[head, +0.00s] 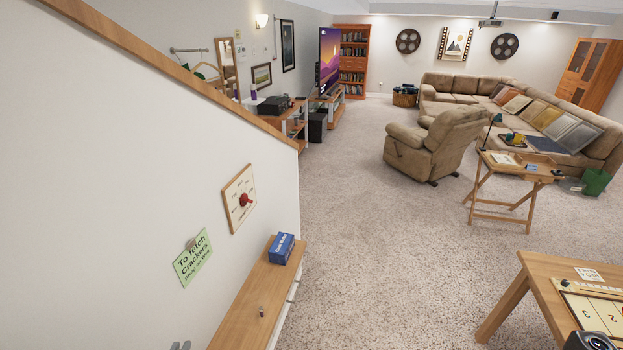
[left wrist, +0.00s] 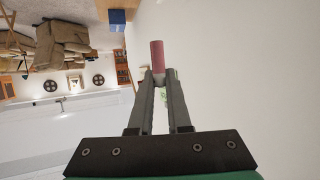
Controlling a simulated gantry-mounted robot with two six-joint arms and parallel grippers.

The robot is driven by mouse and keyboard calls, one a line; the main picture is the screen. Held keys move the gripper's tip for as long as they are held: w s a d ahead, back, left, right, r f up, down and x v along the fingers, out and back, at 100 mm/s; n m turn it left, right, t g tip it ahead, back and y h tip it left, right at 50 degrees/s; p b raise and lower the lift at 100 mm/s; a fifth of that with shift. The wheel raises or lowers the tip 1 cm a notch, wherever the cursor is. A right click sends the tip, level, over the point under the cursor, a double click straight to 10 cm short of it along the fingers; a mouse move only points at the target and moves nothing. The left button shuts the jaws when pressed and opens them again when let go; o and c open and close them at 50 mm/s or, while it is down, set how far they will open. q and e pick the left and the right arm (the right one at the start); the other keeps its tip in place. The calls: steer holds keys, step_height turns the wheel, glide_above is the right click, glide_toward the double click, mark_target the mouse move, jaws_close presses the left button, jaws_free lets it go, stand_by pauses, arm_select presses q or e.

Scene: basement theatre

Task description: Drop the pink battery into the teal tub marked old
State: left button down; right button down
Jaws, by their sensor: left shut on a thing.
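The pink battery (left wrist: 157,54) is held upright in the picture between the fingertips of my left gripper (left wrist: 158,77) in the left wrist view. The gripper is shut on the battery's lower end and the rest sticks out beyond the tips. In the head view only the grey fingertips of my left gripper (head: 180,346) show at the bottom edge, in front of the white wall; the battery cannot be made out there. I cannot make out a teal tub marked old in either view. My right gripper is not in view.
A wooden ledge (head: 238,316) along the wall holds a blue box (head: 281,248) and a small object (head: 262,311). A green sign (head: 193,258) and a red-knobbed dial board (head: 240,199) hang above. A table (head: 540,279) stands lower right. Carpet between is clear.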

arm_select(q)
steer(key=shift+f, duration=0.55)
step_height(320, 180, down, 5)
steer(key=b, duration=0.3)
steer(key=shift+s+b, duration=0.1)
steer(key=shift+b, duration=0.2)
steer(key=c, duration=0.8)
jaws_free()
steer(key=p+v, duration=0.1)
steer(key=v, duration=1)
steer(key=shift+s+d+r, duration=0.15)
steer(key=shift+s, duration=0.1)
